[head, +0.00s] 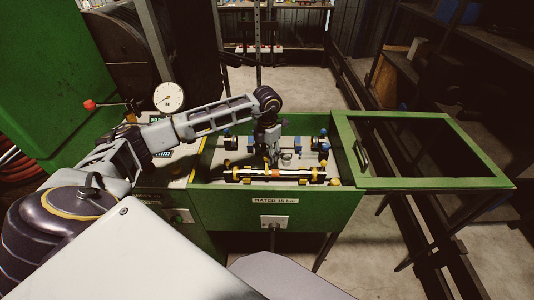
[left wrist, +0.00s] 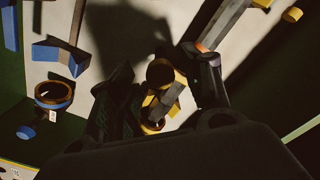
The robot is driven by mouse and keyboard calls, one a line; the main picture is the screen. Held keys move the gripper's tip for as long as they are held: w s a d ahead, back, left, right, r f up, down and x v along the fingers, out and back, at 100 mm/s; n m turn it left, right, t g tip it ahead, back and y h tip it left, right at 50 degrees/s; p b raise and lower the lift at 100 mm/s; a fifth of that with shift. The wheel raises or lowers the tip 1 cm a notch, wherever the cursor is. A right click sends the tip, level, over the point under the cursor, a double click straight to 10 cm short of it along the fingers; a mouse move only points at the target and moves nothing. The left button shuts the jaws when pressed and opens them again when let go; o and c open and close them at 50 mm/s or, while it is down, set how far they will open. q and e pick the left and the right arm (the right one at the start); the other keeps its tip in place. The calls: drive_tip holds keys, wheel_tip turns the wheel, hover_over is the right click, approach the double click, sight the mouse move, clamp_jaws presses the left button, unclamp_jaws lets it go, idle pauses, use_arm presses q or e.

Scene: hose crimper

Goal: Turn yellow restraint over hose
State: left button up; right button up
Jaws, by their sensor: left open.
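A pale hose (head: 275,173) with yellow and orange fittings lies left to right near the front of the green box. My left gripper (head: 268,155) points down into the box, just above and behind the hose's middle-left part. In the left wrist view the fingers (left wrist: 162,95) are apart, with a yellow ring-ended piece (left wrist: 160,73), seemingly the yellow restraint, showing between them. I cannot tell whether either finger touches it. A grey bar with an orange band (left wrist: 222,24), perhaps the hose, runs beyond the right finger. My right gripper is not in view.
Blue-marked fittings (head: 323,144) stand at the back of the box; a blue ring piece (left wrist: 53,93) shows left in the wrist view. The green framed lid (head: 345,150) lies open to the right. A pressure gauge (head: 169,97) stands at the left.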

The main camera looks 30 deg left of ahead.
sight(267, 155)
use_arm(q)
drive_tip(key=shift+r, duration=0.8)
wheel_tip(267, 155, up, 10)
drive_tip(key=shift+r, duration=0.2)
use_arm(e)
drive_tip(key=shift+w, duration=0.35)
use_arm(q)
drive_tip(key=shift+f, duration=0.1)
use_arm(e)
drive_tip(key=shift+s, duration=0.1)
